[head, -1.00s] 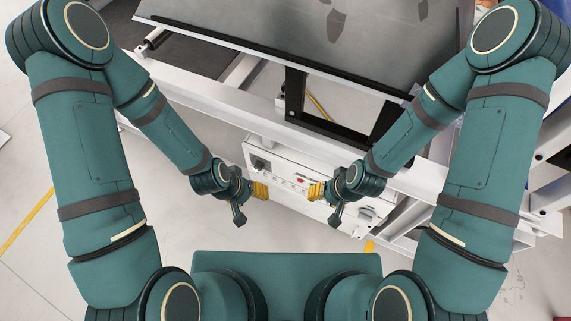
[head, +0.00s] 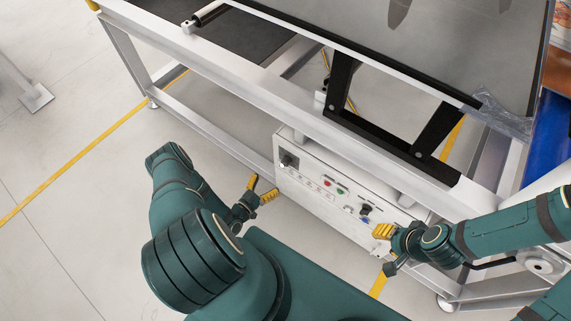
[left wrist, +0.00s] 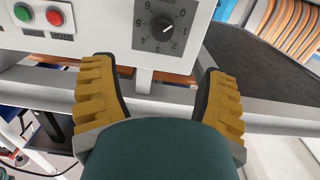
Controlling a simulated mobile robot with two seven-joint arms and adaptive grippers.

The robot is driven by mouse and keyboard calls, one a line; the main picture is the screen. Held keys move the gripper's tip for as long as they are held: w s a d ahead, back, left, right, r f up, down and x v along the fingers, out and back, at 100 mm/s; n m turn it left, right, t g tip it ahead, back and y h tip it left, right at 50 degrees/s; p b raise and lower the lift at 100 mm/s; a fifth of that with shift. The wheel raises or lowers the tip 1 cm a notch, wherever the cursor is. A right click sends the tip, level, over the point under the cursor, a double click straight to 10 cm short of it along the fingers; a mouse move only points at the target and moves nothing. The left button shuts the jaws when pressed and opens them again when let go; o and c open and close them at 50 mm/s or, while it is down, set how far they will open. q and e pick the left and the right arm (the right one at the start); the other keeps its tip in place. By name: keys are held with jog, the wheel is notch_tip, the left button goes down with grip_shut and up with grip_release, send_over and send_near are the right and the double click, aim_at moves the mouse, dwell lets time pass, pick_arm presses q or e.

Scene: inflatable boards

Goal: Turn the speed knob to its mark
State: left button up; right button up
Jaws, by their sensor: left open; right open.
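In the head view the dial plate (head: 288,160) is at the left end of the white control panel (head: 310,190). My left gripper (head: 262,189), with yellow fingers spread, is open and empty, apart from the panel near the dial. My right gripper (head: 383,231) is open by the panel's right end.
A red button (head: 328,183) and a green button (head: 340,191) sit right of the dial, and a black switch (head: 365,209) is farther right near my right gripper. The pale machine frame (head: 245,85) runs above the panel. Bare floor lies left.

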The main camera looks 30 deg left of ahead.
aim_at(284, 163)
pick_arm(q)
jog(key=shift+t, duration=0.3)
jog(key=w, duration=0.4)
jog(key=w+b, duration=0.1)
jog(key=w, duration=0.3)
jog(key=w+b, duration=0.1)
jog(key=w, duration=0.3)
jog(key=shift+w+d+f, duration=0.2)
jog(key=shift+w+d, duration=0.1)
jog(key=shift+d, duration=0.1)
jog(key=c, duration=1.2)
jog(key=shift+c, duration=0.2)
